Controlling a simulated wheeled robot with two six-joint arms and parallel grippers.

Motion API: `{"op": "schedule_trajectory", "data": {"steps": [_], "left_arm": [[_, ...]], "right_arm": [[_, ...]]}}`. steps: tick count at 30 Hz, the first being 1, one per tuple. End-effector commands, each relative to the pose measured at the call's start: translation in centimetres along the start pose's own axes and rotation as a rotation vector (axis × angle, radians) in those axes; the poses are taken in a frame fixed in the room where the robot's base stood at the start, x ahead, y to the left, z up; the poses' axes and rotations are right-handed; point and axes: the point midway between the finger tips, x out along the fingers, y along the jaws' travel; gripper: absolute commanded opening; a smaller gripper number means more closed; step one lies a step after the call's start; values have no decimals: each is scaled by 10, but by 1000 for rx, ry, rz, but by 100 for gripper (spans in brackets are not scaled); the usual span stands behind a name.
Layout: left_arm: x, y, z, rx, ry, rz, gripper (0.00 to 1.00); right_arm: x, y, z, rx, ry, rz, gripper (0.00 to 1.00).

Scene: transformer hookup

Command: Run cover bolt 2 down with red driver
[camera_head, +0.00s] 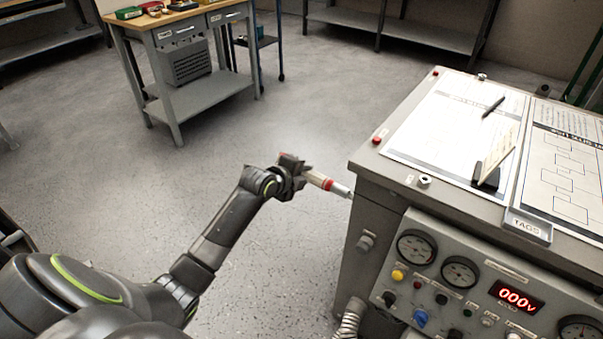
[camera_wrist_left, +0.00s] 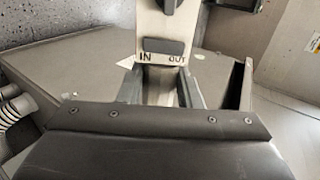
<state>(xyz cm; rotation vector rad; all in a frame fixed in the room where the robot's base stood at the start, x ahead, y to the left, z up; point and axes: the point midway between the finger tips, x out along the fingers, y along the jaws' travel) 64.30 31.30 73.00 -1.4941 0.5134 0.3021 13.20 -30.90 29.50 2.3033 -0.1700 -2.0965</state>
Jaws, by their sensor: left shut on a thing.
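My left gripper (camera_head: 304,174) is shut on the red driver (camera_head: 329,184), a pale tool with a red band and a metal tip. The driver points right, its tip close to the upper left side of the grey cabinet (camera_head: 365,185); I cannot tell whether it touches. In the left wrist view the jaws (camera_wrist_left: 160,88) are around the driver's pale body (camera_wrist_left: 166,22), marked IN and OUT beside a dark switch. No bolt at the tip is visible, and cover bolt 2 cannot be identified. My right gripper is not in view.
The cabinet top carries printed sheets (camera_head: 455,125), a pen (camera_head: 493,107), an upright card (camera_head: 497,150) and a TAGS tray (camera_head: 527,228). Its front panel has gauges, knobs and a display (camera_head: 516,297) reading 000v. A workbench (camera_head: 190,30) stands behind; the floor between is clear.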

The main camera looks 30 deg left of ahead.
Motion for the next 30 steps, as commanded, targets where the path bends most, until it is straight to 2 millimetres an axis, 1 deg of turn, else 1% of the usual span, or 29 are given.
{"op": "schedule_trajectory", "data": {"steps": [1,16,30], "left_arm": [[-1,-3,-2,1,1,-5,0],[-1,-3,-12,1,1,-5,0],[-1,-3,-11,2,0,-5,0]], "right_arm": [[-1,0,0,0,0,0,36],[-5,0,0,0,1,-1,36],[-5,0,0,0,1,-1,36]]}}
